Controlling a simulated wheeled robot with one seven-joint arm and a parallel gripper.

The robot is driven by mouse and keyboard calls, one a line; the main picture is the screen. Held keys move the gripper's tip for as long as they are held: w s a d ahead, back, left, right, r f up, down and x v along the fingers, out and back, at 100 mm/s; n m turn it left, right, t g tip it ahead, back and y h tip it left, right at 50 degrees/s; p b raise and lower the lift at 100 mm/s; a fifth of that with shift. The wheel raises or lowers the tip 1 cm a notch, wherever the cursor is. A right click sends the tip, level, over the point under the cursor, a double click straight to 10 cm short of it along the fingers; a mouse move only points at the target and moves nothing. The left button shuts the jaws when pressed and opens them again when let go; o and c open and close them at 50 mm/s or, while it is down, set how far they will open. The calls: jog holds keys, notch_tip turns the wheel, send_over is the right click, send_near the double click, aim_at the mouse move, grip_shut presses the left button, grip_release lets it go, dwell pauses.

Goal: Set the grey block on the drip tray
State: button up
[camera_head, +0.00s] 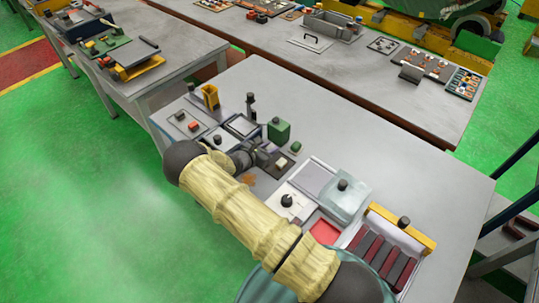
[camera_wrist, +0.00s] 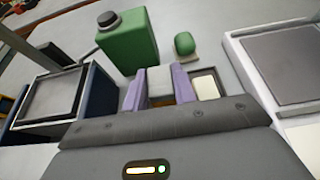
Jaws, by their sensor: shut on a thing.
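The grey block (camera_wrist: 160,84) is held between the two purple-grey fingers of my gripper (camera_wrist: 159,90) in the wrist view. The block's lower part is hidden by the gripper body. In the head view my gripper (camera_head: 262,157) is over the near table, just in front of a green can, and the block cannot be made out clearly. Two shallow trays flank the gripper: a dark-framed one with a grey inset to the left (camera_wrist: 55,97) and a pale-rimmed one with a grey plate to the right (camera_wrist: 236,45). I cannot tell which is the drip tray.
The green can (camera_wrist: 128,42) with a dark cap and a small green item (camera_wrist: 184,43) stand beyond the gripper. A cream piece (camera_wrist: 207,86) lies beside the right finger. A clear box (camera_head: 345,205) and a yellow-edged rack (camera_head: 400,228) stand right.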

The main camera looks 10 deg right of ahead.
jog(key=shift+f+p, duration=0.65)
jog(key=shift+f, duration=1.4)
jog(key=shift+f, duration=0.15)
jog(key=o, duration=0.7)
